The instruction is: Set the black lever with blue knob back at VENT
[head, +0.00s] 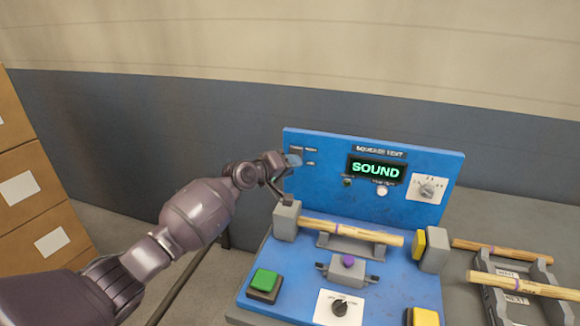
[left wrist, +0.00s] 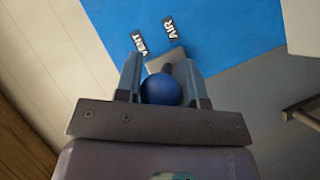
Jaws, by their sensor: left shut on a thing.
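The blue knob (left wrist: 161,90) of the black lever sits between the fingers of my left gripper (left wrist: 160,76) in the left wrist view. A short dark part of the lever shows just beyond the knob; most of it is hidden. The VENT label (left wrist: 140,44) and the AIR label (left wrist: 170,27) are on the blue panel beyond the fingertips. Which label the lever stands at, I cannot tell. In the head view my left gripper (head: 275,172) is shut on the knob at the left end of the upright blue panel (head: 330,190). My right gripper is not in view.
The panel's display (head: 376,169) reads SOUND, with a dial (head: 428,189) to its right. A wooden rod (head: 350,231) lies across the fixture below, between grey blocks. A green button (head: 265,280) is at front left. More rods (head: 515,286) lie on a rack at right.

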